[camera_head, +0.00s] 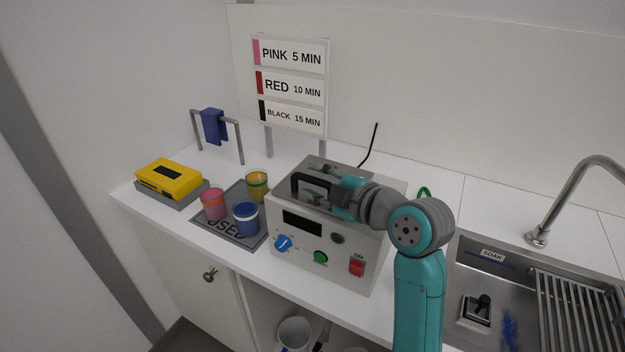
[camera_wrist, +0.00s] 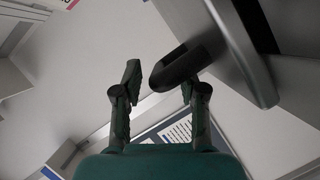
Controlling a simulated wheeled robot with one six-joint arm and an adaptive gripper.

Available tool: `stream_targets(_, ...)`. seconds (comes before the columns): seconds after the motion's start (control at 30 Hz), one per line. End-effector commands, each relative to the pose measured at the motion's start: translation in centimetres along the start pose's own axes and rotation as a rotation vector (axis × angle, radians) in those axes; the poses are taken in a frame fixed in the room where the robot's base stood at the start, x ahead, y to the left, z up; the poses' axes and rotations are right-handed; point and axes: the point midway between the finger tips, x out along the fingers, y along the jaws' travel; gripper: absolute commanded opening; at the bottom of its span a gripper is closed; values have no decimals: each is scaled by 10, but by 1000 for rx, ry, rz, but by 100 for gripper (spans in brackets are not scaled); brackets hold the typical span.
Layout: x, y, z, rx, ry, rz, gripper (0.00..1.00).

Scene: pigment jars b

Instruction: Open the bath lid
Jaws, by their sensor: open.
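The bath is a pale box (camera_head: 315,247) on the counter with a grey metal lid (camera_head: 322,166) on top. The lid looks shut and flat in the head view; my arm hides part of it. A black bar handle (camera_head: 305,180) stands on the lid. My gripper (camera_head: 335,190) is at the right part of the handle. In the wrist view my open gripper (camera_wrist: 160,80) has the dark handle (camera_wrist: 185,66) reaching in between its fingers, closer to the right finger. I cannot tell whether they touch.
The box front has a blue knob (camera_head: 283,243), green button (camera_head: 320,257) and red switch (camera_head: 356,266). Left are several jars on a grey mat (camera_head: 212,234) and a yellow timer-like device (camera_head: 169,179). A sink (camera_head: 515,285) with a tap (camera_head: 572,195) lies right.

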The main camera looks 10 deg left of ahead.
Motion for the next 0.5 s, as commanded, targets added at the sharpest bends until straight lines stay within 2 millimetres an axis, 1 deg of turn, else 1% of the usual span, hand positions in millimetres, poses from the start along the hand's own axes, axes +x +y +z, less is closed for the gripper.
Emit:
stream_targets(0.03,5,0,-1,0,1,-1,41)
stream_targets(0.17,12,-1,0,0,1,-2,41)
stream_targets(0.47,14,0,0,0,0,0,41)
stream_targets(0.5,14,0,0,0,0,0,34)
